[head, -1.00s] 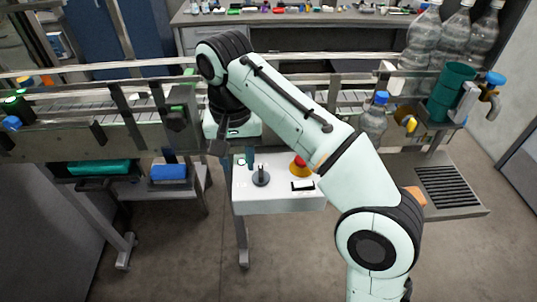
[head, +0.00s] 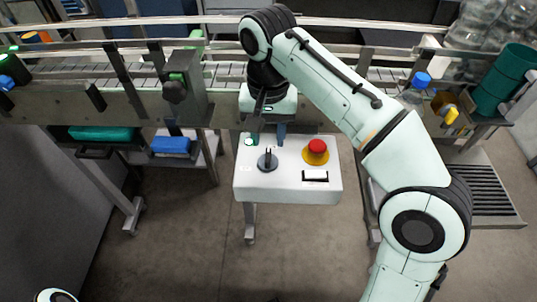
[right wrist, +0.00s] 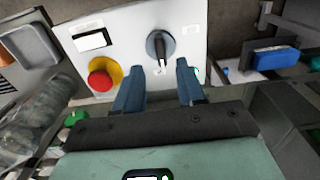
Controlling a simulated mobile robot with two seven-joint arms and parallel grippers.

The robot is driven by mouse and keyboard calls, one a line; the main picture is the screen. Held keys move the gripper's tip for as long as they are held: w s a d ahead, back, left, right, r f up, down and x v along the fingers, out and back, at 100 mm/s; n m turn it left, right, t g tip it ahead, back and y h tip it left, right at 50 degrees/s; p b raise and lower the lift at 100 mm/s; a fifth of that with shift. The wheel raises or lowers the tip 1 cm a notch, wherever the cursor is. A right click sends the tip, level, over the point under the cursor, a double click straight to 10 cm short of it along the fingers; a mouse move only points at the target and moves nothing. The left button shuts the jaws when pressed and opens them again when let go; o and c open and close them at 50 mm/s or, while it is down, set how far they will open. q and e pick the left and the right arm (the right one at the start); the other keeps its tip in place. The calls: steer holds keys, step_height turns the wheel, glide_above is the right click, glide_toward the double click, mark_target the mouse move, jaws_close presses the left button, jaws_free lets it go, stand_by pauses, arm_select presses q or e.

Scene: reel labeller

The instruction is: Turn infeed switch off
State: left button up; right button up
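The infeed switch appears to be the dark rotary knob (head: 268,161) on the white control panel (head: 255,187). Its handle points toward the conveyor side. In the right wrist view the knob (right wrist: 160,46) sits just beyond the fingertips, its handle pointing toward my gripper. My right gripper (head: 268,137) is over the panel's far edge, on the conveyor side of the knob. In the right wrist view my right gripper (right wrist: 159,74) is open and empty, its two blue fingers apart and roughly lined up either side of the handle. My left gripper is out of view.
A red emergency button on a yellow base (head: 316,151) and a black-framed white display (head: 315,176) share the panel. A small green light (head: 249,142) is at its left. The conveyor (head: 225,75) runs behind. A blue bin (head: 170,145) is at left.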

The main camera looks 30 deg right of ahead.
mark_target(268, 155)
step_height(268, 155, down, 6)
steer(key=shift+r+b, duration=0.15)
steer(key=shift+b, duration=0.6)
jaws_close()
